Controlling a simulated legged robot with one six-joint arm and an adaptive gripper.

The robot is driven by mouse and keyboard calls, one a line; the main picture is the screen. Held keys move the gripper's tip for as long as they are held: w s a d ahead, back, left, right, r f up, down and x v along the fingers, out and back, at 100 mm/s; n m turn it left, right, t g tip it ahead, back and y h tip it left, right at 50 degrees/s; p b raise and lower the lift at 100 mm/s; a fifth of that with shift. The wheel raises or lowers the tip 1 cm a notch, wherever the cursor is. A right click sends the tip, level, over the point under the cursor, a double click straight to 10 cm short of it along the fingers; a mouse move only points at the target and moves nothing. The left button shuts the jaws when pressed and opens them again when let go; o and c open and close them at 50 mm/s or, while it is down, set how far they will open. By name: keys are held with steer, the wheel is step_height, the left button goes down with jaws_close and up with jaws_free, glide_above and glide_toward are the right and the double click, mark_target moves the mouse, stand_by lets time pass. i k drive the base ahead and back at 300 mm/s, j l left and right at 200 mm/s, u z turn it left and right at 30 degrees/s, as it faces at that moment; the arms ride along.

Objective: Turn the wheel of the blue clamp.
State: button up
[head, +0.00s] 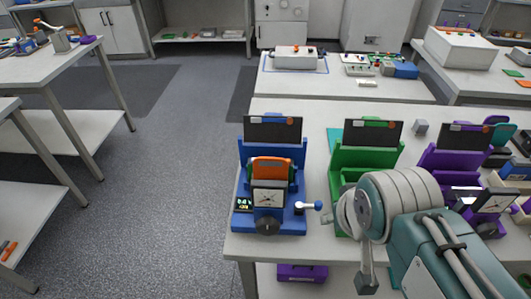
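The blue clamp (242,222) stands upright at the table's front left corner. It holds an orange block (272,170) between its jaws, with a black panel behind. A square dial (268,198) faces front, and the dark round wheel (267,226) sits below it. A small lit display (243,204) is at its left, and a blue-tipped lever (313,206) sticks out at its right. My gripper (362,245) is right of the blue clamp, apart from the wheel. Its fingers are partly hidden, and I cannot tell whether they are open.
A green clamp (342,156) stands partly behind my arm, and a purple clamp (437,158) is further right. The worktable (315,245) has a narrow bare strip between blue and green clamps. Open floor (165,180) lies to the left. A purple box (301,273) sits below.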

mark_target(268, 226)
steer(key=j+z, duration=0.3)
steer(key=j, duration=0.3)
steer(key=k+j+z, duration=0.1)
steer(key=j+z, duration=0.25)
steer(key=j, duration=0.25)
steer(key=k+j+z, duration=0.1)
steer(key=j+z, duration=0.15)
steer(key=z, duration=0.15)
steer(key=k+l+u, duration=0.1)
steer(key=l, duration=0.3)
steer(key=k+l, duration=0.35)
steer(key=k+l+u, duration=0.15)
steer(key=l, duration=0.2)
steer(key=k, duration=0.05)
